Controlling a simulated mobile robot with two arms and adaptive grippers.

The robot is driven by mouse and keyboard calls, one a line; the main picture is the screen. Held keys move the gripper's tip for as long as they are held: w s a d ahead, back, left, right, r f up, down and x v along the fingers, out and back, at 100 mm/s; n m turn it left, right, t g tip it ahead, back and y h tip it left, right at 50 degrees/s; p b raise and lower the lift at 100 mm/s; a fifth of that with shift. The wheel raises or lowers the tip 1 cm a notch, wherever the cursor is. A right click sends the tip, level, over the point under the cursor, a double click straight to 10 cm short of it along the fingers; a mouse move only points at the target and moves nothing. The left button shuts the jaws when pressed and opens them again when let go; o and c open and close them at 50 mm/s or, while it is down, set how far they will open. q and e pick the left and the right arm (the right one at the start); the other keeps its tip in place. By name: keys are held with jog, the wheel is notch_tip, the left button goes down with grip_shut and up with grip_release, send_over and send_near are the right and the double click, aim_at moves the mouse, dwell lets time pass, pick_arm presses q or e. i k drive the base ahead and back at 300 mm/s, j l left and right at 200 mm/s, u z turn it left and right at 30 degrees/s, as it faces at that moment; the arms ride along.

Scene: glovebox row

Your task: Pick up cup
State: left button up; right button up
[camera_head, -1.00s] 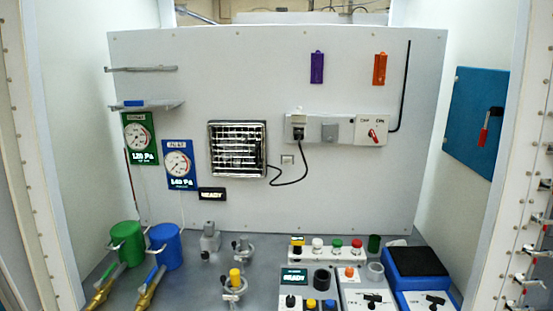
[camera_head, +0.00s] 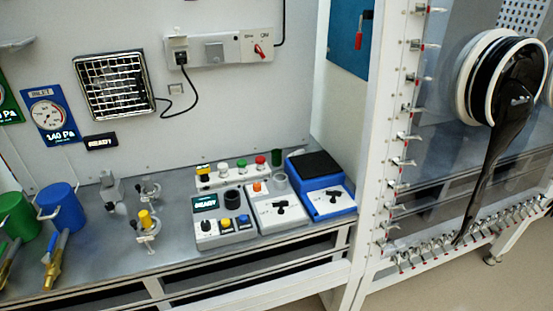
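Several cup-like things stand on the grey bench. A small dark green cup (camera_head: 277,157) stands at the back, left of the blue box. A pale grey cup-shaped piece (camera_head: 280,181) is just in front of it, by the white panel with black knobs. I cannot tell which one the task means. Neither of my grippers is in view.
A green canister (camera_head: 17,216) and a blue canister (camera_head: 60,204) stand at the left, with brass-ended valves. A blue box (camera_head: 325,206) stands at the bench's right end. A white frame post (camera_head: 374,120) rises beside it, and a black glove (camera_head: 510,110) hangs further right.

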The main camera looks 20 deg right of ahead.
aim_at(277, 158)
jog(key=i+j+z, duration=0.25)
jog(key=i+j, duration=0.45)
